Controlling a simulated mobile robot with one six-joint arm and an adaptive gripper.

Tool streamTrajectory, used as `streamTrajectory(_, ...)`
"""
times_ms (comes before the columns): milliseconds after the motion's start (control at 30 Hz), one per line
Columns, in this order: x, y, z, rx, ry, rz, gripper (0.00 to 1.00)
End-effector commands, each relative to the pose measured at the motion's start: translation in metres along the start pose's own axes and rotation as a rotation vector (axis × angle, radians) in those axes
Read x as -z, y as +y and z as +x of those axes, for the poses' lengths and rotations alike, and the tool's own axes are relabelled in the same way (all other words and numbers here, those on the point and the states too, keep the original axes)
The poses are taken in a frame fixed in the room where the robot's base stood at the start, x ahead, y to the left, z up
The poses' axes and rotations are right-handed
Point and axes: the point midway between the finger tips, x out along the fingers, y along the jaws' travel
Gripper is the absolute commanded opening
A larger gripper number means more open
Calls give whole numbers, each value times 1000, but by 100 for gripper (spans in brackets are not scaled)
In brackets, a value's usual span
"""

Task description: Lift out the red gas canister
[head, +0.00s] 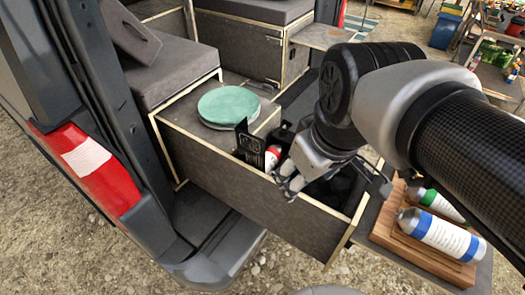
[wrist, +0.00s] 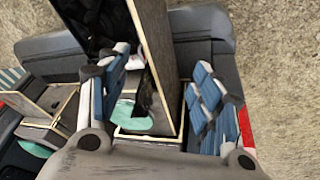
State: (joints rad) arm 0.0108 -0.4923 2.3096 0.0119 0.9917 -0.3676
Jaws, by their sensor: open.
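The red gas canister (head: 273,157) is partly visible in the open drawer (head: 240,185), with a red body and a white part at its lower end. It leans beside a dark upright panel (head: 250,146). My gripper (head: 286,180) is above the drawer's front wall, close to the canister in the picture and apart from it as far as I can tell. In the wrist view my gripper (wrist: 160,68) has its blue fingers wide apart with nothing held. The drawer wall (wrist: 158,50) shows between them. I cannot make out the red canister there.
A wooden rack (head: 405,240) at the right holds a blue-banded bottle (head: 440,233) and a green-topped bottle (head: 440,204). A round green lid (head: 228,105) lies on the box behind the drawer. The van's tail light (head: 88,165) and bumper (head: 215,260) are at left.

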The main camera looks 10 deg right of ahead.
Motion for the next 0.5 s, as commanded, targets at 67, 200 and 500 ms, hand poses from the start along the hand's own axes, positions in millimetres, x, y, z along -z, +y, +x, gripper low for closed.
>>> streamTrajectory(67,36,14,0,22,-36,-156,61)
streamTrajectory(200,91,35,13,69,-82,-451,61)
streamTrajectory(500,188,77,90,220,-127,-1075,61)
